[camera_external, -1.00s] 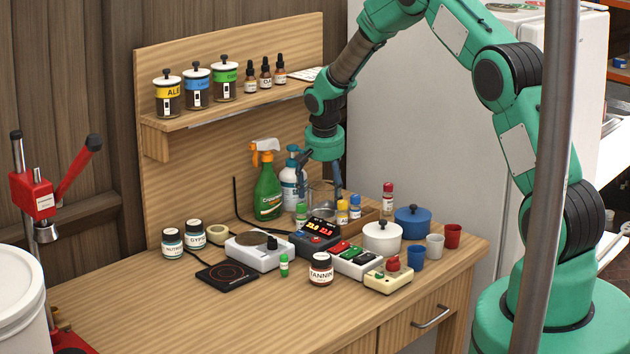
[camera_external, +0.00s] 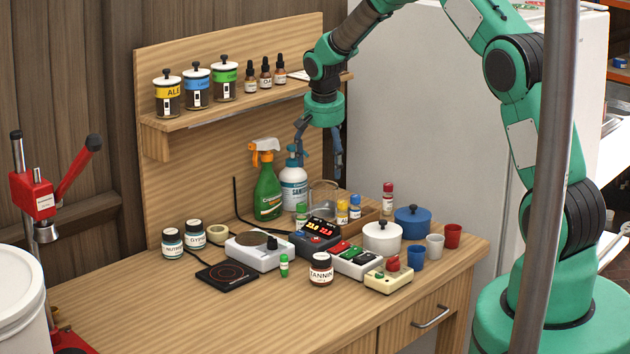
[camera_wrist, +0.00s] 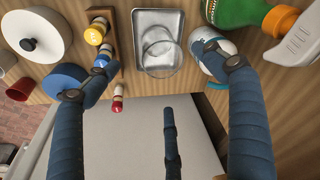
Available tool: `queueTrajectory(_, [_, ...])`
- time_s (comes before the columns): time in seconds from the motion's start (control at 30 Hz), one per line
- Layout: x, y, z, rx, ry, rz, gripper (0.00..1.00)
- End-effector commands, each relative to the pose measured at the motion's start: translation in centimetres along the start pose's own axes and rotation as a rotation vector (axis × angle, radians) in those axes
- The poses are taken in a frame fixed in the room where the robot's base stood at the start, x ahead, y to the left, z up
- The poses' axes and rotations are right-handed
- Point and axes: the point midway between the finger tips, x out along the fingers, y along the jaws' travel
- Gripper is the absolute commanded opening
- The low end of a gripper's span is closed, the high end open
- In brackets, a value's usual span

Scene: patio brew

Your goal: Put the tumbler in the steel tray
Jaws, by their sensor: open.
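The tumbler (camera_wrist: 161,62) is clear glass and shows in the wrist view within the outline of the steel tray (camera_wrist: 158,19). It looks to be standing inside the tray, toward one end. In the external view the glass (camera_external: 323,192) stands at the back of the bench, partly behind bottles; its base and most of the tray are hidden. My gripper (camera_external: 319,148) is above it, fingers pointing down. In the wrist view the gripper (camera_wrist: 152,68) has its dark blue fingers spread wide on either side, empty and not touching the glass.
A white-blue bottle (camera_external: 293,187) and a green spray bottle (camera_external: 267,192) stand close left of the tray. Small capped bottles in a wooden holder (camera_external: 371,215) are at its right. A shelf (camera_external: 240,104) with jars is above. The front left bench is clear.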

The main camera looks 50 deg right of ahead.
Motion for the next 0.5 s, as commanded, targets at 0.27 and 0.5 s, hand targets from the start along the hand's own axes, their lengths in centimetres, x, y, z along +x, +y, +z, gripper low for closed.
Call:
queueTrajectory(0.27, [0.01, 0.01, -0.01, 0.000, 0.000, 0.000, 0.83])
queueTrajectory(0.5, [-0.66, -0.05, 0.07, -0.004, 0.003, -0.003, 0.83])
